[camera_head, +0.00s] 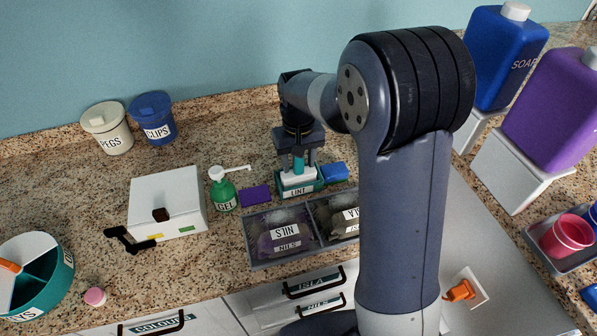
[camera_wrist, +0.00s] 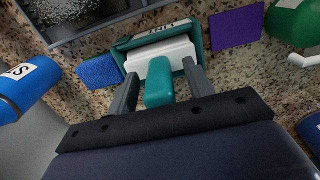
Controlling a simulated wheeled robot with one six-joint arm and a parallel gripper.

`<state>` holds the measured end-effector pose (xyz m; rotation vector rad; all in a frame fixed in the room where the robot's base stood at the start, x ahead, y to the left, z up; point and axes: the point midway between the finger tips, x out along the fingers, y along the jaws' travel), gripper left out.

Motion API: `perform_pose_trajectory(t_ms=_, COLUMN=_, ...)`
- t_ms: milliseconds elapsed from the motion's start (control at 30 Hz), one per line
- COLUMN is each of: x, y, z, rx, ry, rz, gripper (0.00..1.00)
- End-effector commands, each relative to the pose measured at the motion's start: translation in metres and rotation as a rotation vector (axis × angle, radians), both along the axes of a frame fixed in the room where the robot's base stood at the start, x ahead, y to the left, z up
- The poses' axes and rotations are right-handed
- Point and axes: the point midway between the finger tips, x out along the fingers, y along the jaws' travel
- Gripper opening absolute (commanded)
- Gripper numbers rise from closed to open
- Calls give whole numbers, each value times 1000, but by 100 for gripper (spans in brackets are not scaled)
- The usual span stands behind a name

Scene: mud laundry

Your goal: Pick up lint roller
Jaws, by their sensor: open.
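The lint roller has a white roller head (camera_head: 298,178) and a teal handle that points up. It rests in a teal holder (camera_head: 297,191) labelled LINT on the speckled counter. My gripper (camera_head: 298,160) is above the holder, pointing down, with its fingers apart. In the wrist view the teal handle (camera_wrist: 158,84) stands between the two open fingers of my gripper (camera_wrist: 160,73), with a gap showing at either side. The white head lies beyond the fingertips inside the holder (camera_wrist: 187,31).
A blue sponge (camera_head: 334,172) is right of the holder and a purple pad (camera_head: 255,196) left of it. A green GEL pump bottle (camera_head: 224,190) stands further left. A grey divided tray (camera_head: 283,264) sits in front. A white box (camera_head: 168,200) stands left.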

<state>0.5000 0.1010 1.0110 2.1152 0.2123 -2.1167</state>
Motion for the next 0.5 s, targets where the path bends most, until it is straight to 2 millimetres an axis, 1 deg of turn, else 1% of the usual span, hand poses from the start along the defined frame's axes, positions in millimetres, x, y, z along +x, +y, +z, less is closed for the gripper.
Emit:
perform_pose_trajectory(t_ms=200, x=0, y=0, z=-1, rx=0, ry=0, rz=0, gripper=49)
perform_pose_trajectory(t_ms=500, x=0, y=0, z=-1, rx=0, ry=-1, rz=0, gripper=25)
